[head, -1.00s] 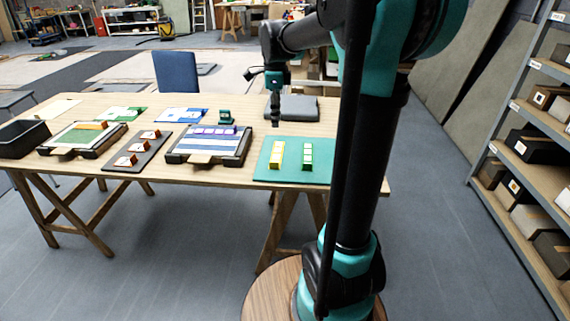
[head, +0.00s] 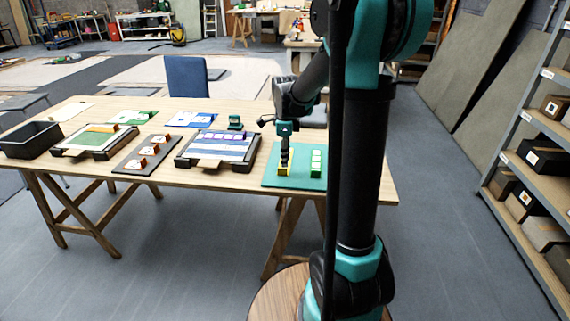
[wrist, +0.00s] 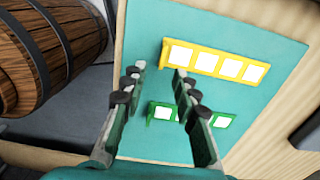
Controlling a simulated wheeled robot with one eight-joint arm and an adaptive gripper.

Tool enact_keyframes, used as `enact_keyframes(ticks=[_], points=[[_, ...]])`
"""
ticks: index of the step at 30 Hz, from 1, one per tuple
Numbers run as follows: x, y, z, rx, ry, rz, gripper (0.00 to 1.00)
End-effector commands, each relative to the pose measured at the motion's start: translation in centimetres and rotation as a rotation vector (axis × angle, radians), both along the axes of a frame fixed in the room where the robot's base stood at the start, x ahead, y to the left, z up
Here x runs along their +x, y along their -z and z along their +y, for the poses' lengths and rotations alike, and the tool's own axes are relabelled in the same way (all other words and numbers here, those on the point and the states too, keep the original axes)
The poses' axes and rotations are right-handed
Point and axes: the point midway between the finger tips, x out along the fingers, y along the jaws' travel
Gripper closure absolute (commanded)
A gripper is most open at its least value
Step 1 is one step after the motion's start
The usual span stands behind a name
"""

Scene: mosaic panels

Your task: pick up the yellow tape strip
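The yellow tape strip (head: 284,170) with white squares lies on the teal mat (head: 268,179) at the table's right end. In the head view my gripper (head: 284,163) points down at the strip and hides part of it. In the wrist view the whole yellow strip (wrist: 231,65) shows, with its left end near the right fingertip. My gripper (wrist: 160,72) is open there, its two fingers apart with nothing held between them. Whether it touches the strip I cannot tell.
A green strip (head: 316,163) lies beside the yellow one on the mat; in the wrist view (wrist: 222,121) the right finger partly covers it.

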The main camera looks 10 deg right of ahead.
Motion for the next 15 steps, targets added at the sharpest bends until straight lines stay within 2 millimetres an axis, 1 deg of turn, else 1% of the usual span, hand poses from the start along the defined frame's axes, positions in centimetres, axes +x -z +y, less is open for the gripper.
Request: enact_keyframes(ticks=[3, 6, 10, 15], points=[[0.3, 1.9, 0.5, 0.000, -0.001, 0.000, 0.71], [0.4, 3.2, 0.5, 0.000, -0.001, 0.000, 0.71], [0.4, 4.1, 0.5, 0.000, 0.000, 0.000, 0.71], [0.3, 4.3, 0.5, 0.000, 0.000, 0.000, 0.71]])
